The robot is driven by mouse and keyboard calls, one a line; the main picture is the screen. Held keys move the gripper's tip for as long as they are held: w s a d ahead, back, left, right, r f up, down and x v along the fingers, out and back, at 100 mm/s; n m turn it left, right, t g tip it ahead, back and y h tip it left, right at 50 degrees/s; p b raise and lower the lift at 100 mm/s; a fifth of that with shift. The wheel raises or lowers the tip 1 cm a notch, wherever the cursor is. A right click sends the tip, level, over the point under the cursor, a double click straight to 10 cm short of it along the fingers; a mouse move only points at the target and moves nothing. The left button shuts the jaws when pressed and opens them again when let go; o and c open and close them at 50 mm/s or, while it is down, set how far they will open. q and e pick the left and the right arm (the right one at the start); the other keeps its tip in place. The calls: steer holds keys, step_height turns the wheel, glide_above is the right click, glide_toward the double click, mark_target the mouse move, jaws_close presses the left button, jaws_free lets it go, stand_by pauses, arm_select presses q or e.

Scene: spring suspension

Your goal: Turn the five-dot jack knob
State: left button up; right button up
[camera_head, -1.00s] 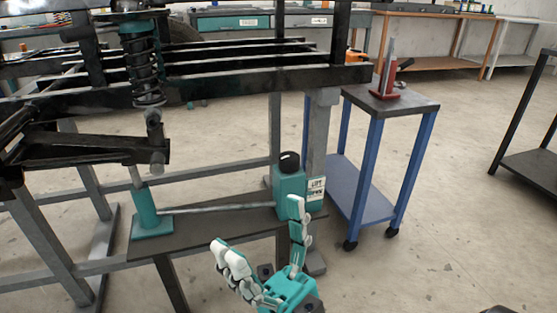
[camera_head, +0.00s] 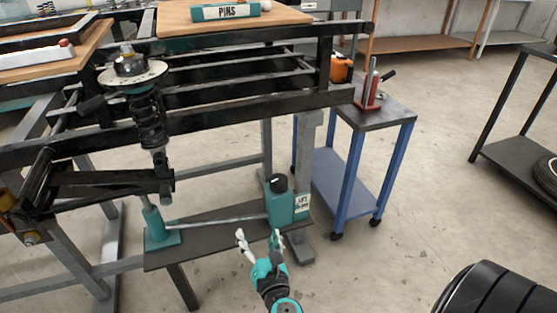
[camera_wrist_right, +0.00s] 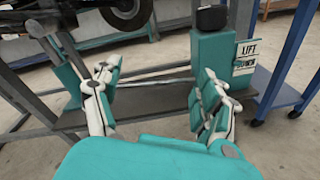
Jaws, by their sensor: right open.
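The black jack knob (camera_head: 277,183) sits on top of a teal jack box (camera_head: 280,206) beside a grey post; its dots are too small to make out. A label reading LIFT (camera_head: 302,202) is on the box's right side. A rod joins the box to a teal jack cylinder (camera_head: 155,225) under the spring. My right gripper (camera_head: 258,240) is open and empty, in front of and below the box in the head view. In the right wrist view the knob (camera_wrist_right: 211,18) stands beyond the right finger, apart from my open gripper (camera_wrist_right: 158,70). My left gripper is not in view.
The jack stands on a dark shelf (camera_head: 205,248) of the black suspension frame (camera_head: 250,105). A blue trolley (camera_head: 395,120) with a red tool stands right of the post. A black tyre stack (camera_head: 495,295) is at lower right. Floor between them is clear.

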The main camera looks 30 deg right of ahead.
steer(key=s+d+r+n+g+h+p, duration=0.1)
steer(key=s+d+r+n+h+p, duration=0.15)
steer(key=d+h, duration=0.25)
steer(key=b, duration=0.2)
glide_toward(279, 189)
steer(key=x, duration=0.6)
steer(key=shift+r, duration=0.1)
steer(key=x, duration=0.5)
steer(key=shift+w+d, duration=0.2)
steer(key=shift+w, duration=0.15)
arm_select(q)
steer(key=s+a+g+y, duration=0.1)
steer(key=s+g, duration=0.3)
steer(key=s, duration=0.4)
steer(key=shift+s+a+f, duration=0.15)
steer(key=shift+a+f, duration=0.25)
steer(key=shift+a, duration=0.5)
arm_select(e)
steer(key=shift+w+d, duration=0.35)
steer(key=shift+w, duration=0.15)
steer(key=c, duration=1.2)
steer(key=shift+y, duration=0.3)
